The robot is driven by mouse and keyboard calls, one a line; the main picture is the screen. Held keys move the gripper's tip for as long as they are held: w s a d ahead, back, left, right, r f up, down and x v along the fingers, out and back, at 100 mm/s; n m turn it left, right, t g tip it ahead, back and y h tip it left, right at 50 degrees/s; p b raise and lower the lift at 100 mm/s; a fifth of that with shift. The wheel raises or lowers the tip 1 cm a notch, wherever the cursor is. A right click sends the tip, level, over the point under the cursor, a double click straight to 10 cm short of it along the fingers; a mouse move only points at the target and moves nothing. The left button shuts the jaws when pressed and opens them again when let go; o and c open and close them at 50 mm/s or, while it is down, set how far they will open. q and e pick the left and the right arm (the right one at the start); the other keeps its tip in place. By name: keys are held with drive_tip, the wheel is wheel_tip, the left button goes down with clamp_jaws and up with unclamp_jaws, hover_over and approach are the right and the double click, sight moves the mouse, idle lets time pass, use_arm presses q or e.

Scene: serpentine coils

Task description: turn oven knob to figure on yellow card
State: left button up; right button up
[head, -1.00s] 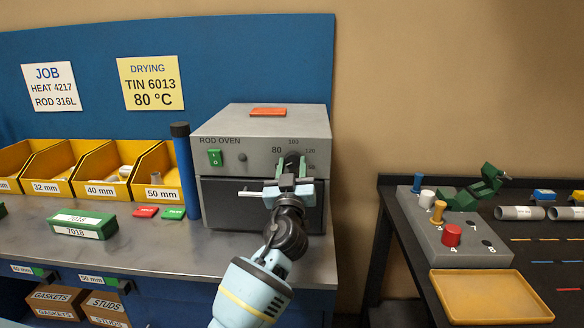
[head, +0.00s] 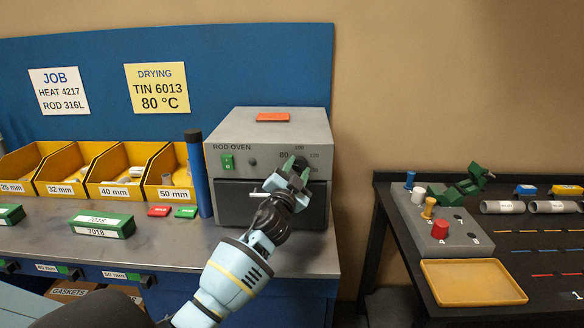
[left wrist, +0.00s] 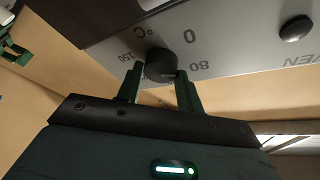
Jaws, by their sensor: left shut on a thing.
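The grey rod oven (head: 225,130) stands on the bench, with a dark round knob (head: 300,161) at the right of its panel. Figures such as 80 and 120 ring the knob. The yellow card (head: 157,90) on the blue board reads DRYING, TIN 6013, 80 °C. My left gripper (head: 293,172) is at the knob and covers part of it. In the left wrist view its green fingers stand on either side of the knob (left wrist: 160,66), shut on it. The 80 and 0 marks show upside down there. I cannot make out the knob's pointer. My right gripper is not in view.
A blue tube (head: 198,175) stands close to the oven's left side. A green switch (head: 227,161) is on the panel, and a red-orange block (head: 272,117) lies on top. Yellow bins (head: 120,165) are farther left. A dark table (head: 400,250) stands apart at the right.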

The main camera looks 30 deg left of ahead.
use_arm(q)
drive_tip(key=shift+r+m+h, duration=0.1)
drive_tip(key=shift+m+h, duration=0.3)
drive_tip(key=shift+m, duration=0.6)
drive_tip(key=o, duration=1)
drive_tip(key=shift+s, duration=0.15)
drive_tip(key=shift+s+d+f, duration=0.1)
drive_tip(key=shift+s+f, duration=0.15)
drive_tip(key=shift+v, duration=3.55)
drive_tip(key=shift+r, duration=0.25)
